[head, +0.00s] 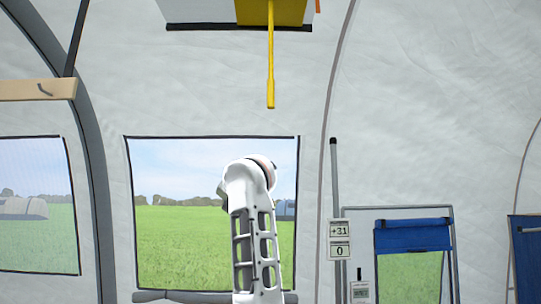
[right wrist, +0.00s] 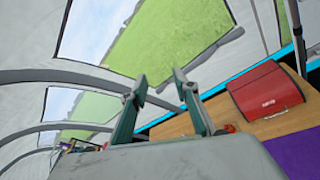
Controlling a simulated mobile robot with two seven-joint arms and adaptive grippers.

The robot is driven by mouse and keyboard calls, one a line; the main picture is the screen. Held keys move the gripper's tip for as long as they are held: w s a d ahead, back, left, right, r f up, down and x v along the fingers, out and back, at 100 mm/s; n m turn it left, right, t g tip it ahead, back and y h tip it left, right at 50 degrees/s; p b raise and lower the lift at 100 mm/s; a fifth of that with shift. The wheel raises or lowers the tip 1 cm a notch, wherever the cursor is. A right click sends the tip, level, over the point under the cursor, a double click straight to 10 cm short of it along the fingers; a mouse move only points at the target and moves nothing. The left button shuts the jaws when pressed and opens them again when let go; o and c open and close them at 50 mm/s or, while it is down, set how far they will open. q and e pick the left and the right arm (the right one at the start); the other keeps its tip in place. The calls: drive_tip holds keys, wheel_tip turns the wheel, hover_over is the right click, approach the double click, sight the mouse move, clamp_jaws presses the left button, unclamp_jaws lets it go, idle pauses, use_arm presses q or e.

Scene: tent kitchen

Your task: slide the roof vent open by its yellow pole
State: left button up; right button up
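The yellow pole (head: 270,60) hangs straight down from the roof vent at the top of the head view, its lower end free. The vent (head: 215,14) is cut off by the top edge; a yellow panel and a pale panel with a dark front edge show. A white link of one of my arms rises below the pole, apart from it in the picture; no fingers show there. My right gripper (right wrist: 160,82) is open and empty in the right wrist view, its fingers spread with the tent wall and window behind. The pole is not in that view. My left gripper is out of view.
A window (head: 180,220) is in the wall ahead. A blue-topped door panel (head: 412,236) and a small sign (head: 339,240) are at the right. A wooden beam (head: 38,89) is at left. A red box (right wrist: 266,90) stands on a wooden table (right wrist: 237,126) beside my right gripper.

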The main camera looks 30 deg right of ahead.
drive_tip(key=s+r+n, duration=0.3)
drive_tip(key=s+r, duration=0.8)
drive_tip(key=r, duration=0.6)
drive_tip(key=n+t+h, duration=0.1)
drive_tip(key=n+t, duration=0.1)
drive_tip(key=n, duration=0.2)
approach(272, 87)
drive_tip(key=x, duration=0.3)
drive_tip(key=p+x, duration=0.1)
drive_tip(key=x, duration=0.6)
drive_tip(key=shift+w+d+f+p, duration=0.15)
drive_tip(key=shift+w+p, duration=0.2)
drive_tip(key=shift+w, duration=0.2)
clamp_jaws()
